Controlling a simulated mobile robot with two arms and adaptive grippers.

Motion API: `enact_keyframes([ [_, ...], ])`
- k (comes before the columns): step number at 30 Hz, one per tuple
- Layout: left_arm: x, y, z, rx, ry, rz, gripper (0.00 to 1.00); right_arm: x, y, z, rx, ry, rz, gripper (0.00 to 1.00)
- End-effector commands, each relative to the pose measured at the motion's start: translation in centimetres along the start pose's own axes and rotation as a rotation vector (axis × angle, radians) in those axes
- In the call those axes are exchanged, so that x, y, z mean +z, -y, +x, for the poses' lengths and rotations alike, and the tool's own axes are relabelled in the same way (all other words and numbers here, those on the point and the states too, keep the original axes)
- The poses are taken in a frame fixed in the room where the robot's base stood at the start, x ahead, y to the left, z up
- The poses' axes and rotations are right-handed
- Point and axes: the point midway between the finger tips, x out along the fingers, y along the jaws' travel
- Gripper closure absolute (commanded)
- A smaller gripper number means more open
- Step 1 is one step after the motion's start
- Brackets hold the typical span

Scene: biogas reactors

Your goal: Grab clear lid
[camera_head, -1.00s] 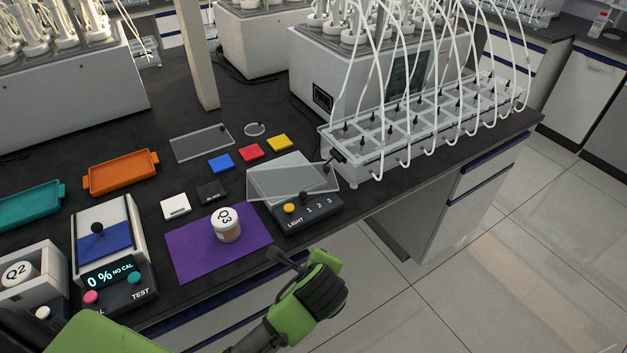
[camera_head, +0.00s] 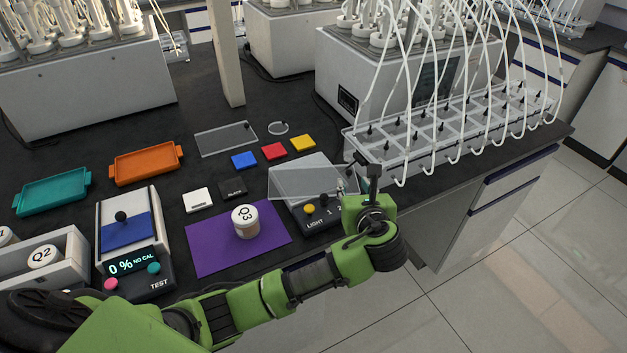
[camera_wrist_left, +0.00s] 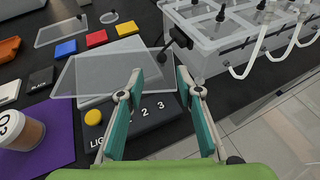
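A clear rectangular plate (camera_head: 298,182) lies tilted across the light box (camera_head: 318,212), its right end overhanging the box; it also shows in the wrist view (camera_wrist_left: 100,75). Another clear rectangular plate (camera_head: 226,138) lies flat farther back, with a small clear round disc (camera_head: 278,128) beside it. I cannot tell which of these is the lid. My left gripper (camera_head: 362,172) is at the right end of the plate on the light box. In the wrist view its two fingers (camera_wrist_left: 160,75) are apart, with the plate's right edge showing between them; contact is not clear. My right gripper is out of view.
A Q3 jar (camera_head: 246,222) stands on a purple mat (camera_head: 212,252) left of the light box. Blue, red and yellow tiles (camera_head: 274,151) lie behind it. A tubed clear rack (camera_head: 400,165) stands close to the right of my gripper. The counter's front edge is near.

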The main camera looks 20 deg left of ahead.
Motion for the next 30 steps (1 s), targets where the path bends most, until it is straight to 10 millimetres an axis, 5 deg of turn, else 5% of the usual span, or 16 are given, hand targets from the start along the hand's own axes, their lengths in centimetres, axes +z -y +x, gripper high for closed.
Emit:
enact_keyframes([
  [18, 0.4, 0.3, 6.7, 0.000, -0.002, -0.003, 0.67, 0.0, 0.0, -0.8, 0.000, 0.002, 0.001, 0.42],
  [27, 0.3, 0.3, 7.2, -0.002, -0.002, -0.004, 0.67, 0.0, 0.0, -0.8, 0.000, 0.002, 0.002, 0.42],
  [30, 0.3, 0.3, 7.2, -0.002, -0.002, -0.004, 0.93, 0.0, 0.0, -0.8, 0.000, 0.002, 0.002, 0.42],
])
